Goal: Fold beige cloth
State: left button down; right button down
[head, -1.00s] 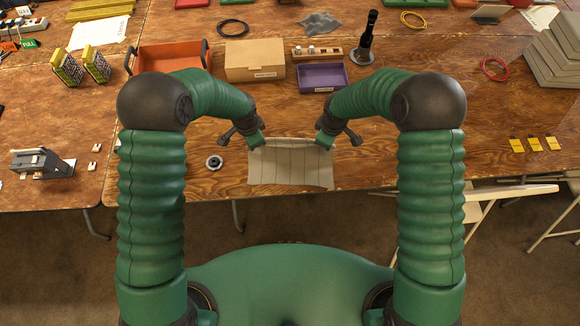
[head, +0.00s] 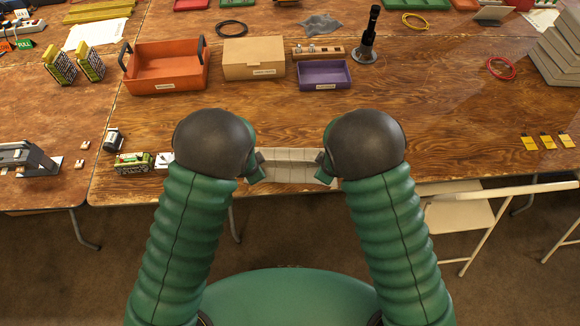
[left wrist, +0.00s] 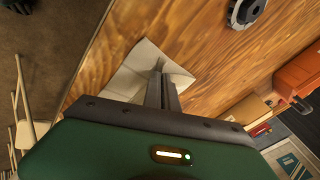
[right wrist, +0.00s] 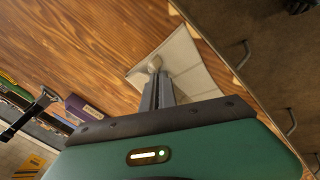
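The beige cloth (head: 291,172) lies near the table's front edge in the head view, partly hidden behind my arms. My left gripper (head: 257,166) is at its left side and my right gripper (head: 322,166) at its right side. In the left wrist view the fingers (left wrist: 160,72) are together with a pinched bit of cloth at their tips; the cloth (left wrist: 130,80) spreads around them. In the right wrist view the fingers (right wrist: 155,72) are also together on a raised tuft of the cloth (right wrist: 187,58). How the layers lie is hard to tell.
An orange tray (head: 165,85), a cardboard box (head: 254,73) and a purple bin (head: 323,87) stand farther back. A small green model (head: 133,162) sits left of my left arm. A white folding chair (head: 462,215) stands in front at right.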

pick_arm(q)
jog(key=c, duration=2.1)
grip_release()
jog(key=shift+s+a+r, duration=0.1)
jog(key=shift+s+a, duration=0.05)
jog(key=shift+c, duration=0.2)
pick_arm(e)
jog(key=c, duration=2.1)
grip_release()
jog(key=shift+s+d+r, duration=0.1)
jog(key=shift+s+d, duration=0.05)
jog(key=shift+d, duration=0.05)
jog(key=shift+c, duration=0.2)
pick_arm(q)
jog(key=o, duration=0.7)
pick_arm(e)
jog(key=o, duration=0.7)
pick_arm(q)
jog(key=shift+o, duration=0.6)
jog(key=shift+s, duration=0.1)
pick_arm(e)
jog(key=shift+o, duration=0.6)
jog(key=shift+s+a, duration=0.1)
jog(key=shift+s, duration=0.05)
